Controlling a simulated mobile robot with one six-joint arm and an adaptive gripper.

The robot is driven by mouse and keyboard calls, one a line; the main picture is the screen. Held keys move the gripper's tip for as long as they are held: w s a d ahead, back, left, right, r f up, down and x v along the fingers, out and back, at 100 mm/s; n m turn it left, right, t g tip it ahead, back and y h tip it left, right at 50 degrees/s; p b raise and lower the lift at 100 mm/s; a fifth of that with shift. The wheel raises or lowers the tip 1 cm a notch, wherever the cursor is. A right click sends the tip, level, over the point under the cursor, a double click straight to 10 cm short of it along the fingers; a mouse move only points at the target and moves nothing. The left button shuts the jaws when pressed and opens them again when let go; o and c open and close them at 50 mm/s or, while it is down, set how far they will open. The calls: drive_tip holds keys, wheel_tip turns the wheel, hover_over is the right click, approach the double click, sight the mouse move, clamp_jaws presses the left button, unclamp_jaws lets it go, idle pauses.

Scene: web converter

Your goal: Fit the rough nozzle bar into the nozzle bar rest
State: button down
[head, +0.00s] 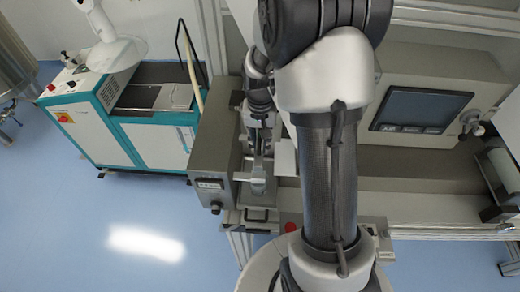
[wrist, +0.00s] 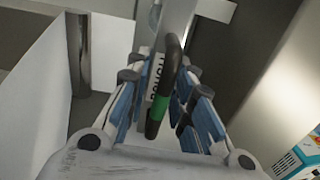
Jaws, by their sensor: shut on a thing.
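My gripper (wrist: 160,80) is shut on the rough nozzle bar (wrist: 176,22), a flat pale grey bar with dark lettering that reads like "ROUGH". A black handle with a green band (wrist: 160,103) shows between the blue-padded fingers. The bar runs away from the fingers toward the top of the wrist view. In the head view my gripper (head: 260,140) is small and partly hidden, beside the grey machine housing. A pale crosspiece (wrist: 215,9) lies near the bar's far end; I cannot tell whether it is the nozzle bar rest or whether they touch.
A metal post (wrist: 78,55) and white panels stand left of my gripper in the wrist view. The grey housing (head: 215,150) stands close by in the head view. A screen panel (head: 420,108) is at right, and a teal and white cabinet (head: 125,130) at left.

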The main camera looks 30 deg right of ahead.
drive_tip(key=shift+f, duration=2)
drive_tip(key=shift+f+b, duration=0.15)
drive_tip(key=shift+b, duration=0.2)
drive_tip(key=c, duration=1.4)
unclamp_jaws()
